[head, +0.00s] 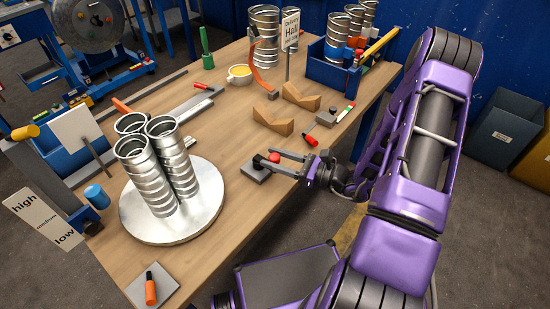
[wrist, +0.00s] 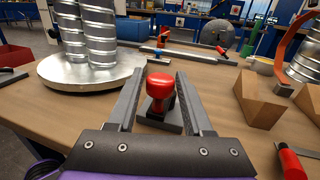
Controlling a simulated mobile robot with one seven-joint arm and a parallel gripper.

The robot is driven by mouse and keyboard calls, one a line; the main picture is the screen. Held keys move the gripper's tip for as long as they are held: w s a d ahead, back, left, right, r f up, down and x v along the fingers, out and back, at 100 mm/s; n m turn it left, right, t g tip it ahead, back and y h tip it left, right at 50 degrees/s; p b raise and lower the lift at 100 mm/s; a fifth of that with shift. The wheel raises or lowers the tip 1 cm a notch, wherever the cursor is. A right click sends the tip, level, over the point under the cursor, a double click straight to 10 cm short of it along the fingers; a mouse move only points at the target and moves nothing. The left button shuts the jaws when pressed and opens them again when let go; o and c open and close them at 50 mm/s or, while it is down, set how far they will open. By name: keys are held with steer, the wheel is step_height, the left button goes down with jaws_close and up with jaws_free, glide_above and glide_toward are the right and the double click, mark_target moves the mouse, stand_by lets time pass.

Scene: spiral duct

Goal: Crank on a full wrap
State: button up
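A round silver turntable (head: 205,222) lies on the wooden bench and carries upright ribbed metal ducts (head: 155,165); both also show at left in the wrist view (wrist: 98,45). My gripper (head: 278,160) is over the bench to the right of the turntable. At the left bench edge are a yellow handle (head: 25,131) and a white panel (head: 73,131); I cannot tell which part is the crank.
Wooden V-blocks (head: 273,117), a yellow-filled cup (head: 240,74) and a blue bin (head: 332,70) lie farther back. An orange-handled tool (head: 151,290) is on a grey plate in front. Bare bench lies between turntable and V-blocks.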

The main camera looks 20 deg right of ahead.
jaws_close()
stand_by(1.1)
